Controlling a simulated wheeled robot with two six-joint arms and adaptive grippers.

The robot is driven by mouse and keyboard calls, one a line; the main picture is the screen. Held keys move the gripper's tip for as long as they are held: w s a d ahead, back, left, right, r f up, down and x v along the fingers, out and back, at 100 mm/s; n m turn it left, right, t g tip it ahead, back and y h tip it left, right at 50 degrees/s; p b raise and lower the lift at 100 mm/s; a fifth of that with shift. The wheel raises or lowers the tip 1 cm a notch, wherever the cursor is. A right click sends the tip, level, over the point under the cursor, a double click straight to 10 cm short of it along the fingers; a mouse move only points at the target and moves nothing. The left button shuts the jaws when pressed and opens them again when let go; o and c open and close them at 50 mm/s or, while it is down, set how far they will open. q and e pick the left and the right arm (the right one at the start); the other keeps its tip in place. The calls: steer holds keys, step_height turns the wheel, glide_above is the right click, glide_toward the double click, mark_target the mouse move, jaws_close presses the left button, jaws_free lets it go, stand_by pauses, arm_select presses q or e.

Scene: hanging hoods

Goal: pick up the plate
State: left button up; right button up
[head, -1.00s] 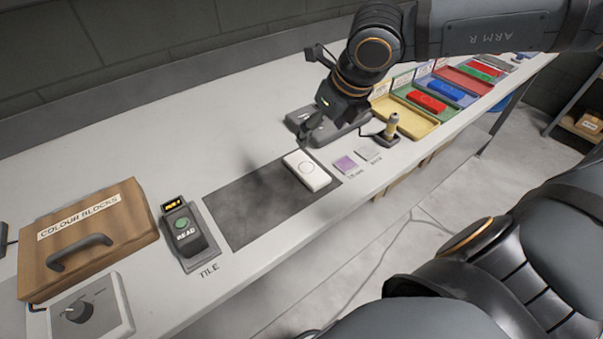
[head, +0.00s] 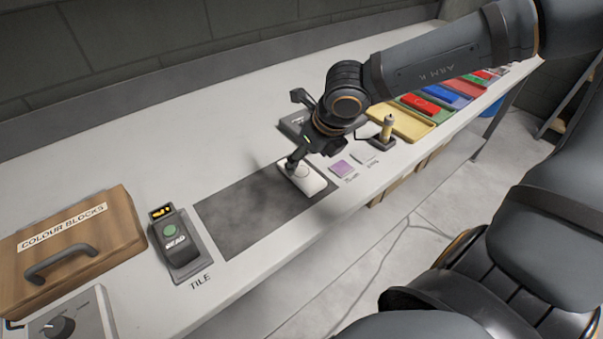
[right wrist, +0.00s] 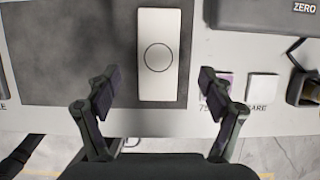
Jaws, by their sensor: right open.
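The plate (head: 300,178) is a flat white rectangular piece with a thin ring on its face. It lies at the right end of a dark grey mat on the bench. In the right wrist view the plate (right wrist: 159,25) is upright in the picture, ahead of and between the fingers. My right gripper (head: 303,158) is open and empty, close above the plate; part of the plate is hidden behind it in the head view. The right wrist view shows its two fingers (right wrist: 158,80) spread wider than the plate. My left gripper is in neither view.
A purple tile (head: 341,168) and a pale tile (head: 362,156) lie right of the mat (head: 235,215). A reader (head: 177,240) and a wooden box (head: 72,240) stand left. Coloured trays (head: 405,122) and a dark device (head: 293,124) are beyond my gripper.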

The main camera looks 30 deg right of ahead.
mark_target(302, 172)
steer(key=x, duration=0.4)
steer(key=shift+s+a+f, duration=0.1)
steer(key=shift+f, duration=0.3)
steer(key=shift+s, duration=0.1)
steer(key=shift+c, duration=0.8)
steer(key=c, duration=1.2)
